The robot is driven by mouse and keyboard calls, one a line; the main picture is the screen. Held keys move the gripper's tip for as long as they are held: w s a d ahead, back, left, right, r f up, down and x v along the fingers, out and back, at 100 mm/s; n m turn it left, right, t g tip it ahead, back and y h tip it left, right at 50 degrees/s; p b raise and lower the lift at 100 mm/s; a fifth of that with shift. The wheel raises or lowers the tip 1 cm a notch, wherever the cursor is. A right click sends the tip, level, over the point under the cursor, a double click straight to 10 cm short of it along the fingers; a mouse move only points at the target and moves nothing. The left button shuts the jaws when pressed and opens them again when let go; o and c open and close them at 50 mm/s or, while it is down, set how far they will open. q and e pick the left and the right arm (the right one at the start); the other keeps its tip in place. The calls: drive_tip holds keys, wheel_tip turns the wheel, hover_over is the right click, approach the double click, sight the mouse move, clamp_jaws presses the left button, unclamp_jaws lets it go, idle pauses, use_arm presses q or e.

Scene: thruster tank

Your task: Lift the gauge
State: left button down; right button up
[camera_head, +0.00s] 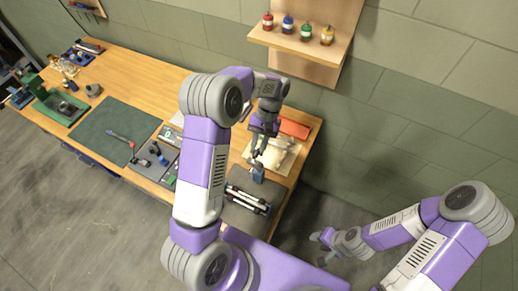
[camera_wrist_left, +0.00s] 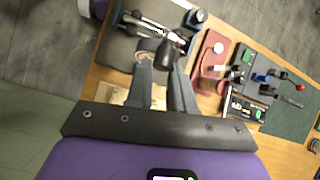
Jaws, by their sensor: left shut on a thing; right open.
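My left gripper (camera_head: 257,155) points down over the right end of the wooden bench. It is shut on a small dark thing that I take to be the gauge (camera_head: 258,172). In the left wrist view the gauge (camera_wrist_left: 165,53) sits between the fingertips of my left gripper (camera_wrist_left: 162,60), partly hidden by them. It is above or at the dark tray; I cannot tell whether it touches it. My right gripper (camera_head: 325,240) is open and empty, low beside the bench.
The dark tray (camera_head: 238,209) holds light rods. A reddish-orange box (camera_head: 294,128) and pale packaging lie behind the gripper. The green mat (camera_head: 115,130) is mostly clear. A wall shelf (camera_head: 290,42) with several small bottles hangs above the bench's back edge.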

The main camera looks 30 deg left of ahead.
use_arm(q)
drive_tip(key=shift+w+d+f, duration=0.2)
drive_tip(key=shift+w, duration=0.25)
drive_tip(key=c, duration=1)
unclamp_jaws()
drive_tip(key=shift+w+d, duration=0.1)
drive_tip(key=shift+w, duration=0.1)
drive_tip(key=shift+s, duration=0.1)
drive_tip(key=v, duration=0.7)
drive_tip(key=shift+r, duration=0.3)
